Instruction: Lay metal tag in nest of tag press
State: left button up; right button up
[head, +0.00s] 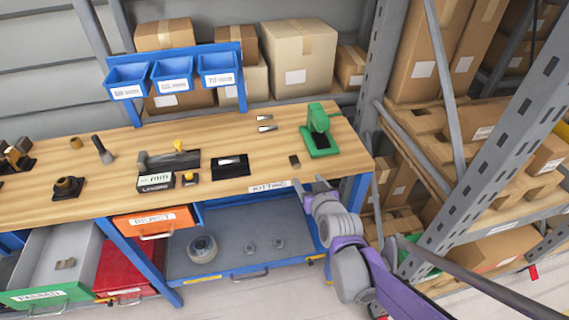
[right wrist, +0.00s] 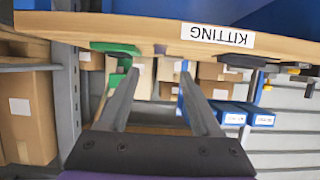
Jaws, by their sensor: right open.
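The green tag press (head: 320,135) stands at the right end of the wooden bench; its nest is too small to make out. It also shows in the right wrist view (right wrist: 112,48). Two small silvery pieces (head: 265,118) (head: 267,129) lie left of the press, and a small dark rectangular piece (head: 294,160) lies near the front edge. I cannot tell for sure which is the metal tag. My right gripper (head: 309,184) is open and empty at the bench's front edge, below the dark piece. In the right wrist view its fingers (right wrist: 160,75) are apart. My left gripper is out of view.
The bench top (head: 270,145) has a front edge labelled KITTING close to my right gripper. A black plate with a light piece (head: 230,166) and several tools stand further left. Blue bins (head: 172,73) hang behind. A grey rack upright (head: 470,180) stands at right.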

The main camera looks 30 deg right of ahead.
aim_at(298, 166)
jog(key=b+x, duration=0.1)
jog(key=x, duration=0.9)
jog(key=shift+f, duration=0.15)
jog(key=shift+s, duration=0.1)
grip_shut()
